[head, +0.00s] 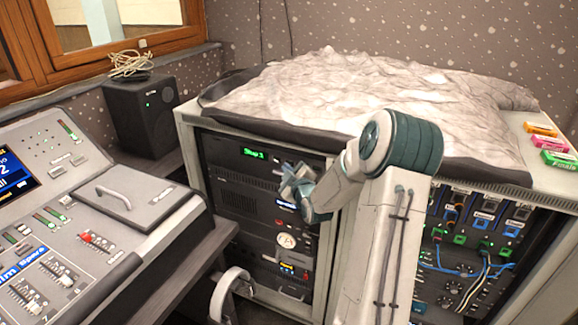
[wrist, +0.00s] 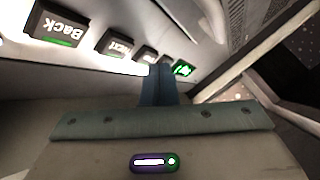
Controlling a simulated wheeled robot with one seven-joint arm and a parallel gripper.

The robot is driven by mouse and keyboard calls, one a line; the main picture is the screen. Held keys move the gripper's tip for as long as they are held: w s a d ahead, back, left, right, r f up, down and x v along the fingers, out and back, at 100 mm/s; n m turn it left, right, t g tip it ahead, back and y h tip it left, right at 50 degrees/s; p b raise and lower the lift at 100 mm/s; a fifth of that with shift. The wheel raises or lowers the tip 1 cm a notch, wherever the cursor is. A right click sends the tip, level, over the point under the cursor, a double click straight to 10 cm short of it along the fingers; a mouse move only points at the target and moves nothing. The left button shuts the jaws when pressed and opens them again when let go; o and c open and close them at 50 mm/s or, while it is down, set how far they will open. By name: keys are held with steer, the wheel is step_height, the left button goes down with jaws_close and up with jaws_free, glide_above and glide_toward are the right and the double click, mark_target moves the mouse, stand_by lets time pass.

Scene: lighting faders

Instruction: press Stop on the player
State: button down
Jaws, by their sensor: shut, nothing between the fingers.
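The player (head: 250,155) is a dark unit at the top of the left rack, with a green display reading what looks like "Step 3". In the wrist view its front shows a row of dark buttons: a Back button (wrist: 60,27), a button with a hard-to-read label (wrist: 117,42), a smaller one (wrist: 146,53) and a green-lit one (wrist: 183,68). I cannot read which is Stop. My gripper (wrist: 160,68) is shut and empty, its tips close to the row between the smaller button and the green-lit one. Contact cannot be told. In the head view my gripper (head: 288,178) is at the player's right part.
A mixing desk (head: 150,235) with faders stands at the left, a speaker (head: 142,112) behind it. A crumpled grey cover (head: 370,90) lies on the rack top. Coloured small boxes (head: 558,159) sit at the right edge. A patch bay with cables (head: 470,255) is at the lower right.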

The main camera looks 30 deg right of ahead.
steer(key=shift+s+a, duration=0.25)
steer(key=shift+a, duration=0.05)
steer(key=shift+s+a+b, duration=0.65)
steer(key=shift+s+a, duration=0.15)
steer(key=shift+a, duration=0.2)
steer(key=shift+s+a+b, duration=0.65)
steer(key=shift+s+a, duration=0.1)
steer(key=shift+a, duration=0.25)
